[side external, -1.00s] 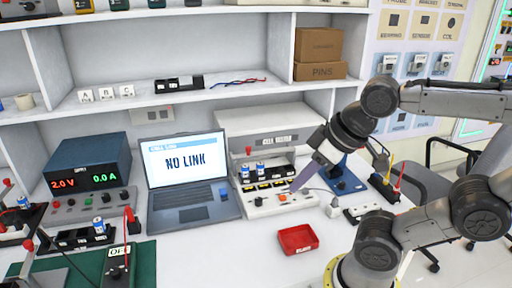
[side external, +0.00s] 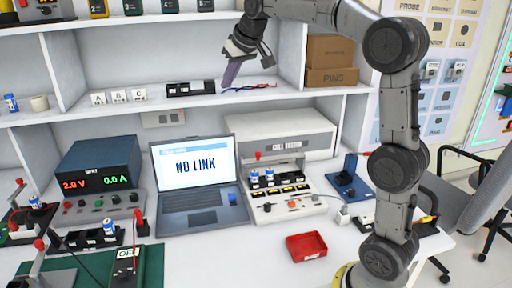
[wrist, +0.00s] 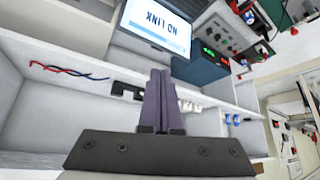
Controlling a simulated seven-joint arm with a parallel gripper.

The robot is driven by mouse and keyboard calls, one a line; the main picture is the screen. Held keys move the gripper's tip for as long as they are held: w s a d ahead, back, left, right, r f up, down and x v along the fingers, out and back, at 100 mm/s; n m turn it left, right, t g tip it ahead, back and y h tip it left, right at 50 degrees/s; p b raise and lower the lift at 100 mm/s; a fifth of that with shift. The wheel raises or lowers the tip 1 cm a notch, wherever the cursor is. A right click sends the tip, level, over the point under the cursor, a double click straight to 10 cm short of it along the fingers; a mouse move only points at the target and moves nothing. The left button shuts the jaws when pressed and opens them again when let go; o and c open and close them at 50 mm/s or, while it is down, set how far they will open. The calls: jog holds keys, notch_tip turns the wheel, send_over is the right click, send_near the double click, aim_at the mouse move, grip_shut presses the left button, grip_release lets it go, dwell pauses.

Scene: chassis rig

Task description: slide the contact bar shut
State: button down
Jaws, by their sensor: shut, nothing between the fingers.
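The cell tester (side external: 318,207) stands right of the laptop, with blue-and-white cells (side external: 254,176) in its rack and a row of dark slots in front. A red knob (side external: 258,155) stands up at the rack's left end; a thin pale bar seems to run along the back there. I cannot tell for sure whether this is the contact bar or how far it is slid. My gripper (side external: 229,76) is high above the bench, in front of the shelf, well away from the tester. Its purple fingers show together and empty in the wrist view (wrist: 158,75).
The laptop (side external: 192,175) reads NO LINK. The supply (side external: 100,167) reads 2.0 V and 0.0 A. A red tray (side external: 306,246) lies in front of the tester, and a blue stand (side external: 348,183) is to its right. Cardboard boxes (side external: 331,77) and wires (side external: 249,87) are on the shelf.

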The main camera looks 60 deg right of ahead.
jog(key=w+d+f+m+g, duration=0.1)
jog(key=w+d+f, duration=0.45)
jog(key=d, duration=0.35)
jog(key=d+f+m+g, duration=0.2)
jog(key=d+f, duration=1.3)
jog(key=f, duration=0.3)
jog(key=shift+w+d+m, duration=0.25)
jog(key=shift+w+m, duration=0.15)
jog(key=shift+w, duration=0.05)
jog(key=shift+f, duration=0.15)
jog(key=x, duration=0.9)
jog(key=shift+s+f, duration=0.3)
jog(key=shift+f, duration=0.05)
jog(key=shift+s+a+f, duration=0.1)
jog(key=shift+s+a, duration=0.9)
jog(key=shift+s, duration=0.35)
